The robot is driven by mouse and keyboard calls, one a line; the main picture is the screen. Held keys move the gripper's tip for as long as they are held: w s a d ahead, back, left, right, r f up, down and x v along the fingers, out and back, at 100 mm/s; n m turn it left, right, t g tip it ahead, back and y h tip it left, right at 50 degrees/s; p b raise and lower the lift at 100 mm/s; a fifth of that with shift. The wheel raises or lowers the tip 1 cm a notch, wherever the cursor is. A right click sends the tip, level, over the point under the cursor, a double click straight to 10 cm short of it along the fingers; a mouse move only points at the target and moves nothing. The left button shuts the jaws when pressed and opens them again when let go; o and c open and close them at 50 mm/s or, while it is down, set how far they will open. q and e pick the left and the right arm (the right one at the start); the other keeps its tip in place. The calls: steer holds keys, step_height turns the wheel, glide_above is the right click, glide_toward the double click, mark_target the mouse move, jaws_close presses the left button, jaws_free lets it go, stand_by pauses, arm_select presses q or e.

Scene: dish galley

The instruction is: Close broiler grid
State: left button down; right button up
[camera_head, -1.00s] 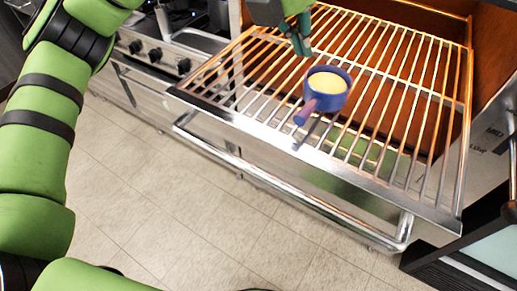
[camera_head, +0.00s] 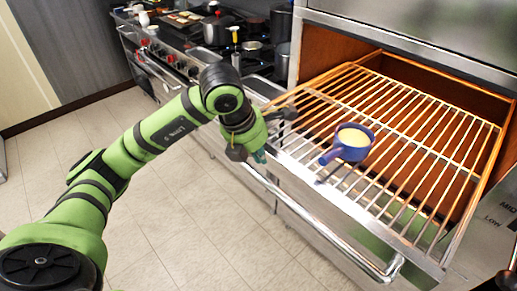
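The broiler grid (camera_head: 407,191) is a rack of metal bars, pulled far out of the broiler's orange-brown opening (camera_head: 440,94). A metal front strip and a long bar handle (camera_head: 325,229) run along its near side. A small blue pan (camera_head: 352,153) with pale yellow contents sits on the bars near the front, its handle pointing to the lower left. My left gripper (camera_head: 261,156) is at the front left corner of the grid, close to the handle's left end. Its teal fingertip shows, but its opening is unclear, as is any contact. My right gripper is out of view.
A stove with dark pots (camera_head: 216,30) and red-ringed knobs stands at the back left. A metal panel (camera_head: 492,207) stands right of the grid. The tiled floor (camera_head: 185,215) before the grid is clear apart from my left arm.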

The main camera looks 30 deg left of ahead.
arm_select(q)
steer(key=x, duration=0.3)
steer(key=shift+p, duration=0.4)
steer(key=x, duration=0.3)
steer(key=shift+s+p, duration=0.1)
steer(key=shift+p, duration=0.2)
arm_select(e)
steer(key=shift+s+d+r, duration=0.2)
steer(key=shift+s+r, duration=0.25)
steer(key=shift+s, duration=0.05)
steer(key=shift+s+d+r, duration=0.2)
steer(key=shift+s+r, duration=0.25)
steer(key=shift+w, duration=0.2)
